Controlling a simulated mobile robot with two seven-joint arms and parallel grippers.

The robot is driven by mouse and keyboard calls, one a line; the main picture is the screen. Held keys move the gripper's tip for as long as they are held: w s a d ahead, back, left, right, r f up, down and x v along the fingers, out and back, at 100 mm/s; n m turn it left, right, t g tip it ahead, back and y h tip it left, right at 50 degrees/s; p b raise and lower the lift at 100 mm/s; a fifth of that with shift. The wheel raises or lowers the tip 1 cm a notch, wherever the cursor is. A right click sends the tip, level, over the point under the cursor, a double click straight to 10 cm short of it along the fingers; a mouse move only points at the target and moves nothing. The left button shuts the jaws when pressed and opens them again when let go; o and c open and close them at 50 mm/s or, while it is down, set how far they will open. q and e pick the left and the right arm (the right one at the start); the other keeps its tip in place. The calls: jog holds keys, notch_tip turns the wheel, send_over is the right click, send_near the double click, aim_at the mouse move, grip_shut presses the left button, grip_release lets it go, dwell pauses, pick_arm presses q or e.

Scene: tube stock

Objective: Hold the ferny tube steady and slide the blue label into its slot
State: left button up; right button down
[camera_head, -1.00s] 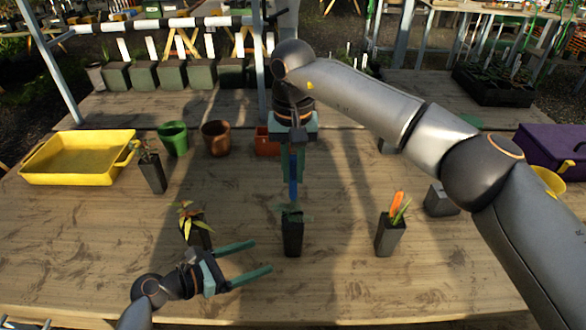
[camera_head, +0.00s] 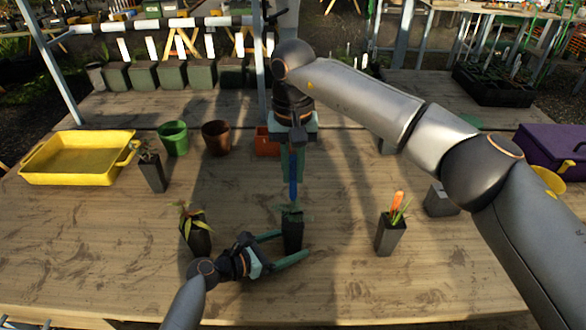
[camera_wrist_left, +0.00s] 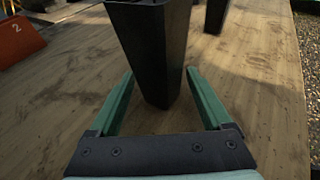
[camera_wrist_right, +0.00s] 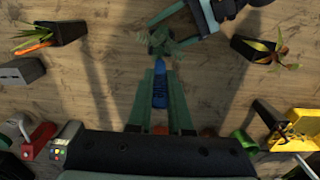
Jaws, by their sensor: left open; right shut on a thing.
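The ferny tube (camera_head: 293,236) is a black, square, tapered pot with feathery green leaves, upright at the middle of the table. My left gripper (camera_head: 294,244) is open, low over the table, with one finger on each side of the tube. In the left wrist view the tube (camera_wrist_left: 158,50) stands between the spread green fingers, with visible gaps beside its lower part. My right gripper (camera_wrist_right: 161,72) is shut on the blue label (camera_wrist_right: 160,90), pointing down above the tube. The label (camera_head: 293,180) hangs upright, its lower end close to the leaves. The slot is hidden.
A leafy tube (camera_head: 197,238) stands close behind my left wrist. A tube with an orange top (camera_head: 390,236) stands to the right, near a grey block (camera_head: 440,200). A yellow tray (camera_head: 75,178), green pot (camera_head: 173,140) and brown pot (camera_head: 216,138) are at back left.

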pick_arm(q)
jog(key=c, duration=0.7)
jog(key=shift+o, duration=0.2)
dwell(0.4)
